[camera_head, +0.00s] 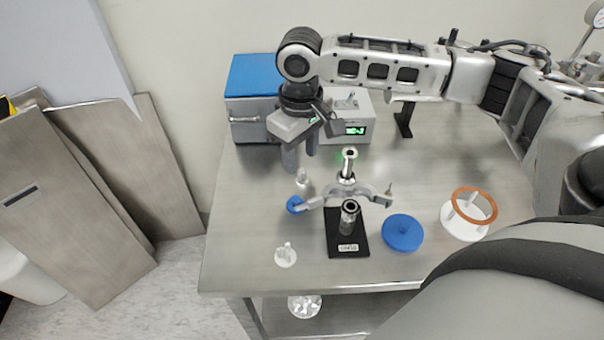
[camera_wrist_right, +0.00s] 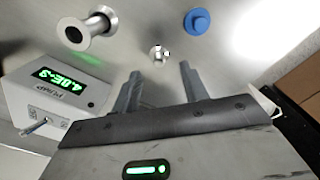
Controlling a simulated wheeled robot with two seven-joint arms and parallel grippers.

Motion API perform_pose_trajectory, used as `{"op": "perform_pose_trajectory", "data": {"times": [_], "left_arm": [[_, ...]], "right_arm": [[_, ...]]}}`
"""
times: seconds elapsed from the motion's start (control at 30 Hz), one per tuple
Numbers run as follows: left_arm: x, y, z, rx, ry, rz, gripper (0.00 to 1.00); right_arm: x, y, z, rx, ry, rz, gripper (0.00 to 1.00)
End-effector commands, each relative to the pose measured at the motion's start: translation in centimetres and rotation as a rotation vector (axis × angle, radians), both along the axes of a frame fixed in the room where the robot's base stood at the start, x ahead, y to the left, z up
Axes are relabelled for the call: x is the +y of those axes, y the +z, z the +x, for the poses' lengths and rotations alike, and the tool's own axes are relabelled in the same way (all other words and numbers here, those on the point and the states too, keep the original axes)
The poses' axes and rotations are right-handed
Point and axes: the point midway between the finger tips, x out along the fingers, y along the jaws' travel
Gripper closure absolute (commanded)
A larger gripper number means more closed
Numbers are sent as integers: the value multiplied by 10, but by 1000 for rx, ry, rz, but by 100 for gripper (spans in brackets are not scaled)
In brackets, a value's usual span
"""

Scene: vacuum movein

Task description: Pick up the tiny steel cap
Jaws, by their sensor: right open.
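The tiny steel cap (camera_head: 303,178) stands on the steel table, left of the metal pipe fitting (camera_head: 349,192). It also shows in the right wrist view as a small shiny piece (camera_wrist_right: 159,55), just beyond the gap between the fingertips. My right gripper (camera_head: 301,158) is open and empty, with its fingers pointing down behind and above the cap. Its fingertips show in the wrist view (camera_wrist_right: 160,74), apart on either side of the cap's line and not touching it. My left gripper is not in view.
A blue cap (camera_head: 295,204) sits close in front of the steel cap. The fitting stands on a black base (camera_head: 348,246). A pump box (camera_head: 350,112) and a blue-topped box (camera_head: 250,92) stand behind. A blue disc (camera_head: 403,234) and white stand (camera_head: 469,221) lie right.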

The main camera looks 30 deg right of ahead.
Motion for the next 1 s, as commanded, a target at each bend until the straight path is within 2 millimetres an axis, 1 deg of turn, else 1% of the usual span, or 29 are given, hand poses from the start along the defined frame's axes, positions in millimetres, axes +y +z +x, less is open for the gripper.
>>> {"op": "perform_pose_trajectory", "data": {"times": [0.03,0.1,0.23,0.33,0.53,0.57,0.6,0.67,0.7,1.0], "left_arm": [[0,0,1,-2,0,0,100],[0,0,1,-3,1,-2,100],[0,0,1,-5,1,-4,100],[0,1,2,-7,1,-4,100],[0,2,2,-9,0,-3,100],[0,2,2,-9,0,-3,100],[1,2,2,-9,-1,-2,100],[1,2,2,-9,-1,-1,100],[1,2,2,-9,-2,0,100],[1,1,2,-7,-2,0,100]], "right_arm": [[-2,-9,-1,4,-1,-2,56],[-3,-20,-2,3,-2,-3,56],[-2,-36,-2,2,0,-1,56],[-2,-41,-2,1,0,-1,56],[-2,-41,-2,1,0,-1,56],[-2,-41,-2,1,0,-1,62],[-2,-41,-2,1,0,-1,73],[-2,-41,-2,1,0,-1,89],[-2,-41,-2,1,0,-1,100],[-2,-42,-3,3,0,-2,100]]}}
